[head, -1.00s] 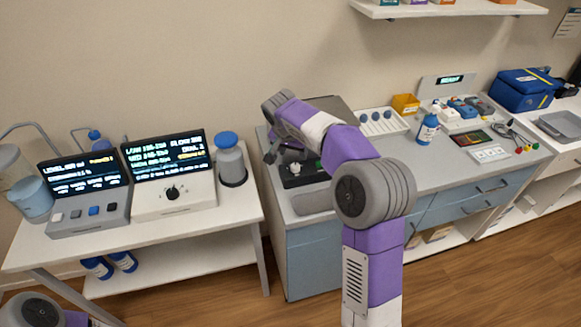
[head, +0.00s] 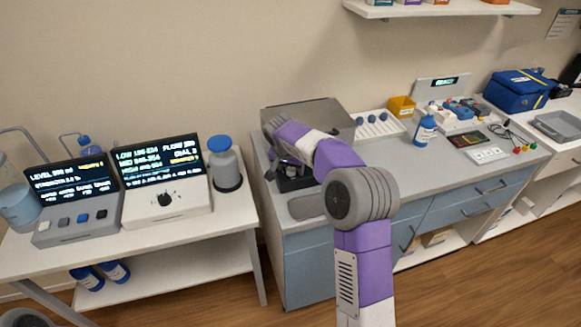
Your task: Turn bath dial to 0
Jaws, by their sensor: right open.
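A grey metal box, which looks like the bath (head: 325,115), stands at the left end of the blue-fronted counter. A black panel (head: 298,184) is at its front. The small pale dial there is mostly hidden by my right arm, and I cannot read its setting. My right gripper (head: 273,172) is open, pointing down close to the panel's left part. Its fingertips are small and partly hidden, so I cannot tell whether they touch the dial. My left gripper is out of view.
On the left white table stand a display unit with a black knob (head: 165,199), a button unit (head: 75,220) and a blue-capped jar (head: 223,165). A blue-capped bottle (head: 425,131) and a rack (head: 377,126) are on the counter. The counter's middle is clear.

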